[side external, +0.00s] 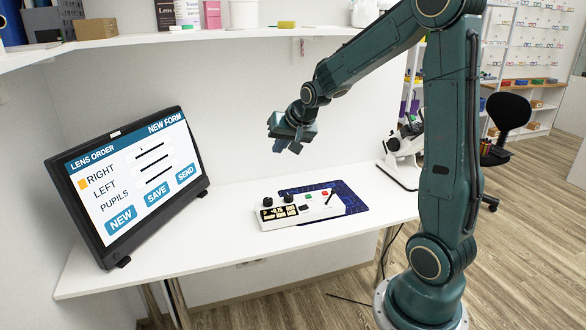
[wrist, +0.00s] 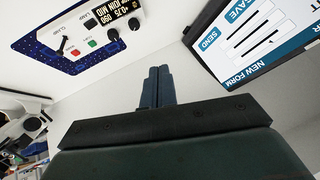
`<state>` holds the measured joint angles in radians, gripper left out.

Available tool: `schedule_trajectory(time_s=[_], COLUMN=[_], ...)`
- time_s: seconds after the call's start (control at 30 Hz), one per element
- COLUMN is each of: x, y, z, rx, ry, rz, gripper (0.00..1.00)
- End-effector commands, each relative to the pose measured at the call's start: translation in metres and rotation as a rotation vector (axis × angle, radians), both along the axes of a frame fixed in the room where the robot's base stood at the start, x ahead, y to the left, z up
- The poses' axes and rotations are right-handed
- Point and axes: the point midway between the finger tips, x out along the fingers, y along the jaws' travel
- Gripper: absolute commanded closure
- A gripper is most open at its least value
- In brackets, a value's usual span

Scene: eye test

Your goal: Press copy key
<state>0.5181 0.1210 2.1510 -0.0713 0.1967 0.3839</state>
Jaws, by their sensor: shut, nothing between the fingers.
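The white control box (side external: 298,211) stands on the desk, partly on a dark blue mat (side external: 352,203). It has a lit display (wrist: 118,14), black knobs, a small lever (wrist: 62,45), a green button (wrist: 91,43) and a red button (wrist: 74,52). The small labels are too blurred for me to tell which key is copy. My gripper (side external: 287,147) is in the air above the desk, behind and above the box, touching nothing. In the wrist view its fingers (wrist: 160,70) are shut together and empty, with the box at the upper left.
A tilted monitor (side external: 130,185) with an order form stands on the left of the white desk (side external: 210,250). A white instrument (side external: 402,165) is at the desk's right end. A shelf (side external: 190,40) runs above along the wall. The desk between monitor and box is clear.

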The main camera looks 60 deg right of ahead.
Motion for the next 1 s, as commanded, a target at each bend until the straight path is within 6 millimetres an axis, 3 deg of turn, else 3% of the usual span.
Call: schedule_trajectory(time_s=[0.47,0.8,1.0], x=[0.019,0.01,0.002], y=[-0.105,-0.175,-0.199], z=[-0.068,-0.124,-0.146], rx=[0.064,0.102,0.114], ry=[-0.096,-0.171,-0.204], rz=[-0.257,-0.432,-0.497], gripper=[1.0,1.0,1.0])
